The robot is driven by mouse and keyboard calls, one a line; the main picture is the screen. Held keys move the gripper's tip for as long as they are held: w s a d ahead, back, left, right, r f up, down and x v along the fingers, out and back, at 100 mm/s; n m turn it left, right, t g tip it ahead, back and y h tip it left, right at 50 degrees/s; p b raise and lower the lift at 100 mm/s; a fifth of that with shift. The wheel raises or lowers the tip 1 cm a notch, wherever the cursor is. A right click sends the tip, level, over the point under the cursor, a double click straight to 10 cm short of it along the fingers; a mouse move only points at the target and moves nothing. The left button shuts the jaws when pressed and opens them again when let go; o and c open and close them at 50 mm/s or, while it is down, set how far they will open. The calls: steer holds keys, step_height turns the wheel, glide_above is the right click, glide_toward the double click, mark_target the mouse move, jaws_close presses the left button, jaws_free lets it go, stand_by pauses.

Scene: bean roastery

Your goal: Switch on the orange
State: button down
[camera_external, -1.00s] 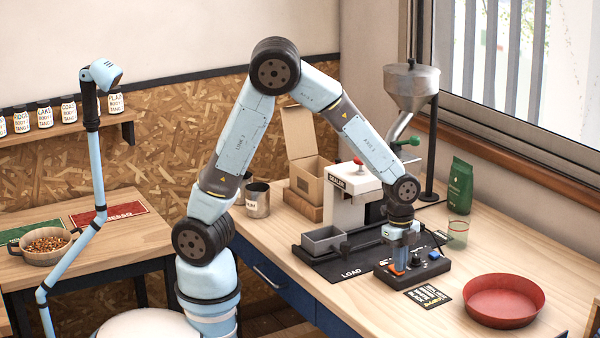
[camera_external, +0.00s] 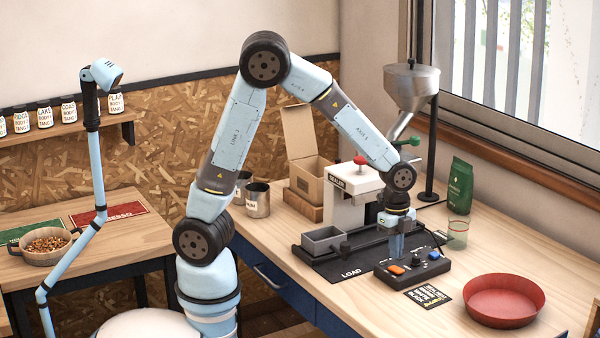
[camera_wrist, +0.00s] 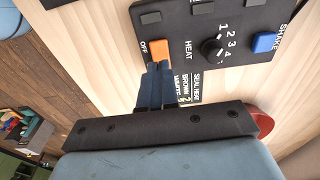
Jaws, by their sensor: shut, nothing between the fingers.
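The orange switch (camera_external: 397,269) sits at the left end of the black control box (camera_external: 412,271). In the wrist view the orange switch (camera_wrist: 159,48) shows beside an "OFF" label, and I cannot tell which way it is set. My gripper (camera_external: 396,257) points down just above and behind the orange switch, with its fingers shut and empty. In the wrist view the gripper fingertips (camera_wrist: 158,67) are close to the switch's near edge and seem apart from it.
The box also has a black dial (camera_wrist: 211,48) marked with numbers and a blue "SHAKE" button (camera_wrist: 264,42). A red bowl (camera_external: 504,300) stands to the right. A grey tray (camera_external: 323,239) and a white machine (camera_external: 349,199) stand to the left. A glass (camera_external: 457,234) stands behind.

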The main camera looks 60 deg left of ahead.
mark_target(402, 271)
step_height(402, 271, up, 11)
steer(key=shift+a, duration=0.45)
steer(key=shift+d, duration=0.1)
steer(key=shift+w+d+r+h, duration=0.1)
steer(key=shift+d+r+h, duration=0.1)
steer(key=shift+h, duration=0.1)
steer(key=shift+f, duration=0.1)
steer(key=f, duration=0.4)
steer(key=d+f, duration=0.1)
steer(key=f, duration=0.4)
steer(key=d+f, duration=0.1)
steer(key=f, duration=0.3)
steer(key=shift+f, duration=0.4)
